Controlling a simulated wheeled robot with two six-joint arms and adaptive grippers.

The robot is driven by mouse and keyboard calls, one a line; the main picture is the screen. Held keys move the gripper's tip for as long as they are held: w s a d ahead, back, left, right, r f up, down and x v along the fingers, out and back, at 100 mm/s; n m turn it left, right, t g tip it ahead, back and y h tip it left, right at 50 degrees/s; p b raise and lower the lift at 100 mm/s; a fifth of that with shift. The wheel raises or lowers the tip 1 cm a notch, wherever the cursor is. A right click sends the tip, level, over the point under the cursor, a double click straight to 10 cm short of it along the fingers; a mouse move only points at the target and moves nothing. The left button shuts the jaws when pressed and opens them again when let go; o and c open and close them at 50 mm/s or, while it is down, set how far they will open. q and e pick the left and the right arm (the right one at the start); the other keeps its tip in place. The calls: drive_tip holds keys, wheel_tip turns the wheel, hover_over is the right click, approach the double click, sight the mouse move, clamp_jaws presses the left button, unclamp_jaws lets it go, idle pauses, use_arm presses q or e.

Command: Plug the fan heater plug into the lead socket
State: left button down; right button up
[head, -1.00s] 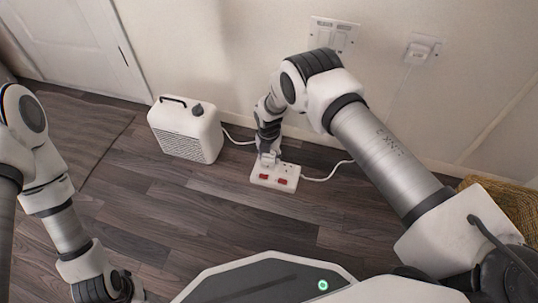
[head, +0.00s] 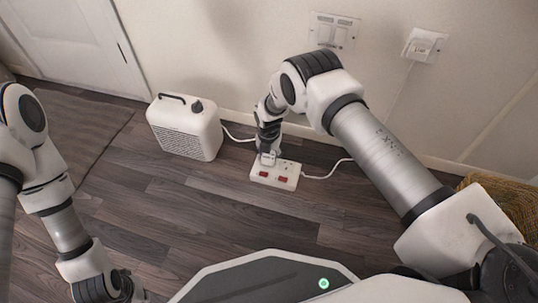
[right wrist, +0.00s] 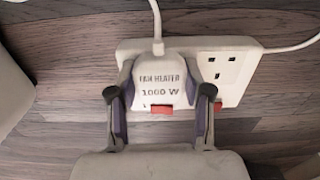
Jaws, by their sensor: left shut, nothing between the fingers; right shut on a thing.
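The white fan heater plug (right wrist: 160,82), marked "FAN HEATER 1000 W", is between the fingers of my right gripper (right wrist: 159,108), which is shut on it. In the right wrist view the plug lies over the left part of the white lead socket (right wrist: 232,88). Whether its pins are fully in cannot be seen. The lead socket also shows in the head view (head: 286,172), flat on the floor, with my right gripper (head: 267,158) over its left end. The right outlet of the lead is bare. My left gripper (head: 132,296) is shut and empty at the bottom left.
The white fan heater (head: 186,129) stands on the floor by the wall, left of the lead. A cable runs right from the lead. Wall sockets (head: 334,32) are above, and a wicker basket (head: 510,205) is at right. The floor in front is clear.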

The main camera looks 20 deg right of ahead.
drive_tip(key=shift+o, duration=0.2)
drive_tip(key=shift+f+b, duration=0.5)
drive_tip(key=shift+f, duration=0.05)
drive_tip(key=o, duration=1.1)
drive_tip(key=shift+f, duration=0.1)
drive_tip(key=shift+o, duration=0.7)
drive_tip(key=shift+f, duration=0.2)
drive_tip(key=shift+r, duration=0.1)
drive_tip(key=shift+r, duration=0.2)
wheel_tip(320, 180, up, 12)
drive_tip(key=shift+f, duration=0.15)
